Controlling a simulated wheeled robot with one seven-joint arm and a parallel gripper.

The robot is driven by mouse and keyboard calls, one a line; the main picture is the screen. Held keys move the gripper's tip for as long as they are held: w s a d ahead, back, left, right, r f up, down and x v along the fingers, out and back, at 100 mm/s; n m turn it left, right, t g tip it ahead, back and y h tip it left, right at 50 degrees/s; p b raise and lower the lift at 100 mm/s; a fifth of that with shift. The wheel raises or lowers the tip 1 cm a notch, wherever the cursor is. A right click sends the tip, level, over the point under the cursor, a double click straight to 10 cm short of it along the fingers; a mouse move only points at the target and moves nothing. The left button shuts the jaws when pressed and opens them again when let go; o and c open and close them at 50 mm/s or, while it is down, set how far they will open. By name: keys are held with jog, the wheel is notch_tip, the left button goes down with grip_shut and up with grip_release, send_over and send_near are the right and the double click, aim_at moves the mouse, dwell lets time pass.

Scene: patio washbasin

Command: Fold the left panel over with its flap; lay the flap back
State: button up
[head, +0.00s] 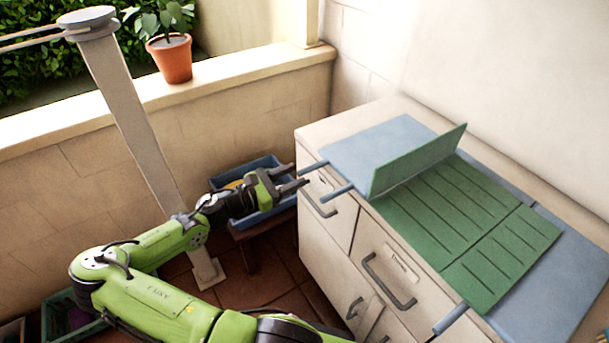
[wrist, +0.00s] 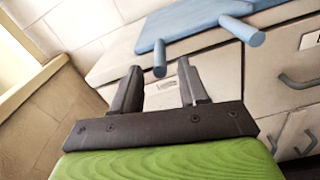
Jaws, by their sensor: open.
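A green slatted sheet (head: 468,206) lies on the cabinet top. Its left panel (head: 415,163) stands up at a steep tilt along the sheet's left side. To its left lies a flat blue flap (head: 378,147) with two blue rods, one farther back (head: 314,167) and one nearer (head: 338,192), sticking out past the cabinet's front edge. Both rods show in the wrist view, one at left (wrist: 159,58) and one at right (wrist: 243,30). My gripper (head: 301,175) is open and empty, just off the rod ends and apart from them. It also shows in the wrist view (wrist: 160,76).
Another blue flap (head: 563,280) lies at the right, with a blue rod (head: 450,319) at the front edge. The cabinet front has grey handles (head: 388,281). A blue crate (head: 262,218) stands on a stool behind my gripper. A post (head: 135,125) and low wall are at left.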

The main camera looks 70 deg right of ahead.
aim_at(305, 169)
jog(key=x, duration=0.4)
jog(key=shift+s+d+b, duration=0.1)
jog(key=shift+d+b, duration=0.05)
jog(key=shift+b, duration=0.2)
grip_shut()
